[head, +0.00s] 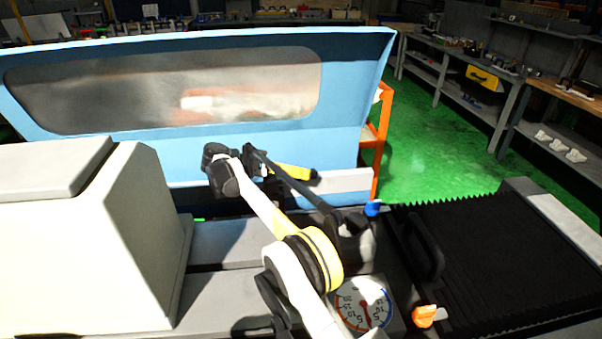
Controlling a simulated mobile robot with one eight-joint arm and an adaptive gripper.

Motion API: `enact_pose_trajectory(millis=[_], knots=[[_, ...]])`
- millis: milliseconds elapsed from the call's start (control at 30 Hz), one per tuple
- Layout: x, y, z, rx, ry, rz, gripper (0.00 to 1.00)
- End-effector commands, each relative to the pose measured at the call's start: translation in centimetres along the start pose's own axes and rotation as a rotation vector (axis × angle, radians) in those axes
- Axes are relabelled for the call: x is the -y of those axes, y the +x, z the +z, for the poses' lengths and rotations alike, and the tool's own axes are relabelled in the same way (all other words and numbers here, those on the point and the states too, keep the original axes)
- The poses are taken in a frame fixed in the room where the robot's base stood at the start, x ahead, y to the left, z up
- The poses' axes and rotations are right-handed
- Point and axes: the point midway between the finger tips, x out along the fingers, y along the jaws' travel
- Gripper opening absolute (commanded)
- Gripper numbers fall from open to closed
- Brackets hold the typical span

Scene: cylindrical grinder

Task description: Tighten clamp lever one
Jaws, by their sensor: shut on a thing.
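A long black lever (291,182) slants down to the right, from my gripper to a dark round housing (355,243); it appears to be clamp lever one, though no label shows. My gripper (258,163) is at its upper left end, beyond my wrist, and is shut on it. The fingertips are small and dark against the lever, so the exact contact is hard to see. A yellow handle (290,172) with a black tip lies just behind the lever. My arm hides part of the machine below.
A dial gauge (363,303) sits in front of the housing. A white headstock cover (85,240) stands left; a blue windowed guard (345,100) stands behind.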

Motion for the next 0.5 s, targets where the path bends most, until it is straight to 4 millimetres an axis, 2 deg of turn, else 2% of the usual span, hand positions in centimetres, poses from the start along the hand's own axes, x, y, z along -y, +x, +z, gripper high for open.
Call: enact_pose_trajectory(millis=[400,433,467,500], knots=[[-0.04,0.16,0.02,0.005,0.002,0.006,0.00],[-0.04,0.16,0.02,0.005,0.002,0.005,0.29],[-0.04,0.16,0.01,0.005,0.002,0.005,0.34],[-0.03,0.15,0.01,0.004,0.002,0.005,0.34]])
